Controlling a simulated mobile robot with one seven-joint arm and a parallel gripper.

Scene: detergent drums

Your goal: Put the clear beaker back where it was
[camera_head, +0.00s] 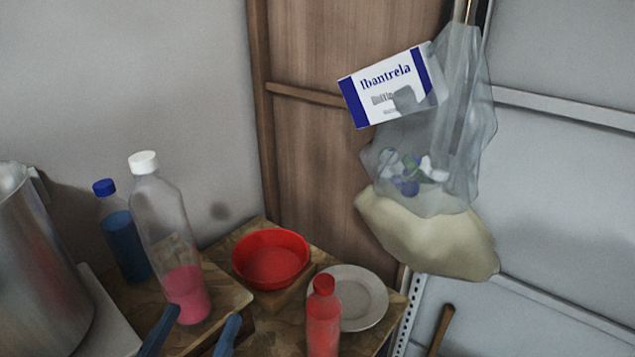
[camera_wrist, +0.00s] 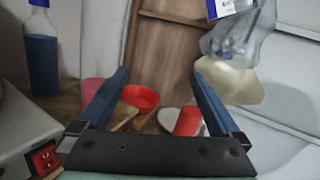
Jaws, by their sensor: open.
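I cannot make out a clear beaker for certain in either view. A large grey, shiny vessel (camera_head: 35,270) is cut off at the left edge of the head view; I cannot tell whether it is glass or metal. A tall clear bottle (camera_head: 160,215) with a white cap and pink liquid stands right of it. My gripper (camera_head: 194,330) shows as two blue fingertips at the bottom of the head view, in front of the bottle. In the wrist view my gripper (camera_wrist: 160,78) is open, with nothing held between the fingers.
A blue-capped bottle (camera_head: 122,235), red bowl (camera_head: 270,258), pale plate (camera_head: 365,295) and red bottle (camera_head: 323,325) stand on the wooden table (camera_head: 235,235). A white device (camera_wrist: 25,130) with a red switch is at left. A bag (camera_head: 440,140) hangs at right.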

